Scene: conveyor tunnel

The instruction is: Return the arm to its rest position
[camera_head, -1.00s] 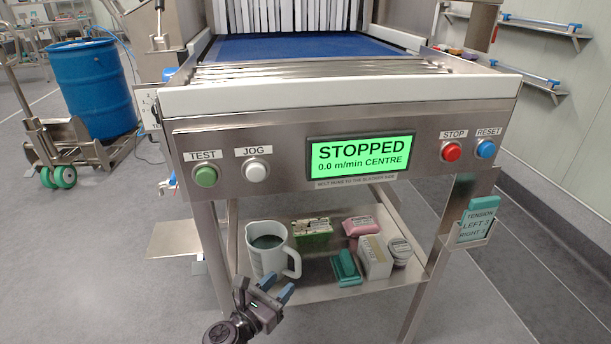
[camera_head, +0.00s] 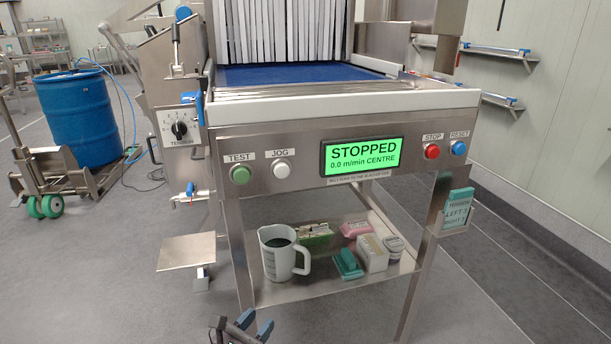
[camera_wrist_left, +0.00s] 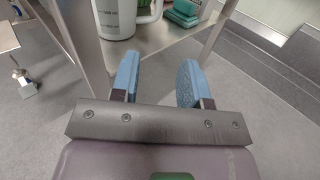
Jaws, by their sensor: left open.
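My left gripper (camera_head: 243,325) is at the bottom edge of the head view, low in front of the steel conveyor frame. Its two blue fingers are apart with nothing between them; they also show in the left wrist view (camera_wrist_left: 158,82). The gripper is below and in front of the lower shelf (camera_head: 345,282), clear of it in the head view. The rest of the left arm is out of frame. My right gripper does not show.
A white jug (camera_head: 281,254) and several small packs stand on the shelf. The panel display (camera_head: 362,156) reads STOPPED. A pedal plate (camera_head: 187,252) sits at left and a blue drum (camera_head: 82,115) behind. The floor (camera_head: 110,290) at front left is clear.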

